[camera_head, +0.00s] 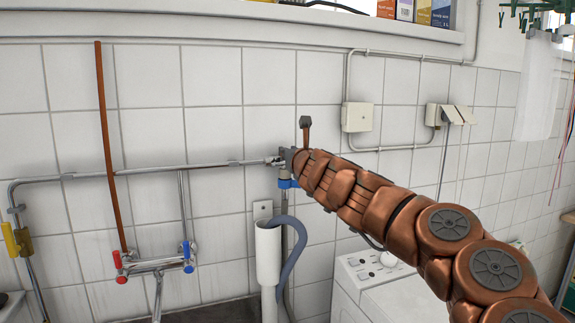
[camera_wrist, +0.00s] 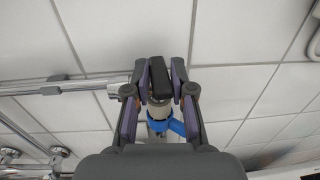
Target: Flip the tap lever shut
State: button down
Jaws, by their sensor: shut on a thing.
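The tap sits at the right end of the horizontal pipe on the tiled wall. In the wrist view its dark lever (camera_wrist: 158,78) stands between the two fingers of my gripper (camera_wrist: 160,84), which are closed on its sides. A pale tap body and a blue collar (camera_wrist: 178,126) show just below the lever. In the head view my gripper (camera_head: 288,160) is at the pipe end, above the blue collar (camera_head: 288,184). My arm comes in from the right and hides most of the tap and the lever there.
A white standpipe (camera_head: 267,258) with a grey hose (camera_head: 299,238) is below the tap. A mixer with red and blue knobs (camera_head: 155,264) and a yellow valve (camera_head: 18,242) are to the left. A white washing machine (camera_head: 365,283) stands at lower right, below my arm.

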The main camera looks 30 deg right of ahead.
jog(key=shift+s+d+f+m+g+h+b, duration=0.15)
jog(key=shift+m+g+h+b, duration=0.2)
jog(key=shift+m+h+b, duration=0.55)
jog(key=shift+d+f+m+g+h+b, duration=0.1)
jog(key=shift+m+g+h+b, duration=0.35)
jog(key=shift+h+b, duration=0.85)
jog(key=shift+a+r+m+h+b, duration=0.1)
jog(key=shift+a+m+h+b, duration=0.1)
jog(key=shift+m+h+b, duration=0.4)
jog(key=shift+a+r+g+b, duration=0.1)
jog(key=shift+r+g+b, duration=0.05)
jog(key=shift+g+b, duration=0.15)
jog(key=c, duration=1.1)
grip_release()
jog(key=shift+o, duration=0.2)
jog(key=shift+a, duration=0.15)
jog(key=shift+w, duration=0.2)
jog(key=shift+s+a, duration=0.1)
